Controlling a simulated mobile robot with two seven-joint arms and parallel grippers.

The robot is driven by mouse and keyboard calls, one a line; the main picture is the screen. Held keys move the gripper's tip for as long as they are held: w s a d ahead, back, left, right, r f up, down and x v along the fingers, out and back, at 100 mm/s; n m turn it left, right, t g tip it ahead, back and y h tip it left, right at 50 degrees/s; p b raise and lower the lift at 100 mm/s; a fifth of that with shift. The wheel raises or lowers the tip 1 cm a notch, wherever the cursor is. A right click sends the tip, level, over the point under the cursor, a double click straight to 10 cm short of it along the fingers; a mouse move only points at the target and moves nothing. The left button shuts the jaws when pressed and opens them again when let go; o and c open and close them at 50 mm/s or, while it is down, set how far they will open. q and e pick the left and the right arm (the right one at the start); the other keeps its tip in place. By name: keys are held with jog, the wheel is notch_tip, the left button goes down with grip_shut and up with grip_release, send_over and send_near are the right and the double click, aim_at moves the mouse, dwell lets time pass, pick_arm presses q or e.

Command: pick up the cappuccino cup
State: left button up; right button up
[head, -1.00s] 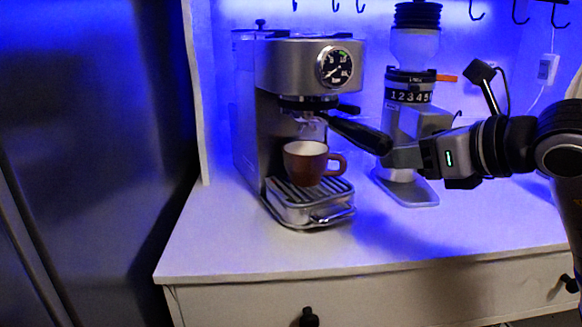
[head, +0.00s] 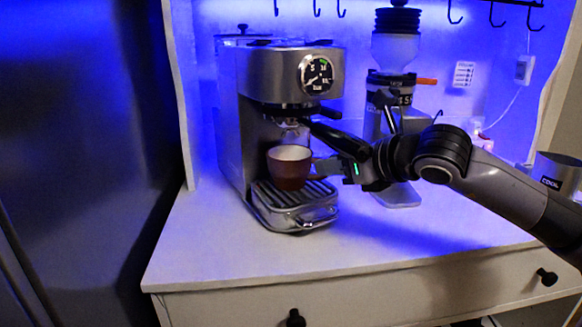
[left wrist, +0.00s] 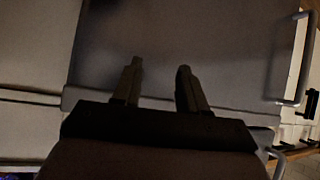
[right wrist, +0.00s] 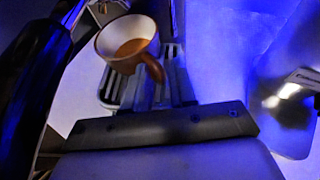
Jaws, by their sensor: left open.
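The brown cappuccino cup (head: 289,170), white inside, stands upright at the drip tray (head: 292,205) under the espresso machine's outlet. In the right wrist view the cup (right wrist: 124,42) holds brown liquid, and its handle (right wrist: 153,69) points toward my gripper. My right gripper (head: 322,168) reaches in from the right at the handle. In the right wrist view my right gripper (right wrist: 160,88) has its fingers around the handle area; whether they are closed on it is unclear. My left gripper (left wrist: 157,75) is open and empty in the left wrist view, away from the cup.
The espresso machine (head: 290,75) stands behind and above the cup. Its dark portafilter handle (head: 338,138) juts out just above my right gripper. A grinder (head: 396,100) stands to the right. The white counter (head: 225,245) is clear in front; a metal pitcher (head: 556,172) is at far right.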

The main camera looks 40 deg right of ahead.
jog(key=shift+w+f, duration=0.15)
jog(key=shift+w, duration=0.1)
grip_shut()
dwell(0.5)
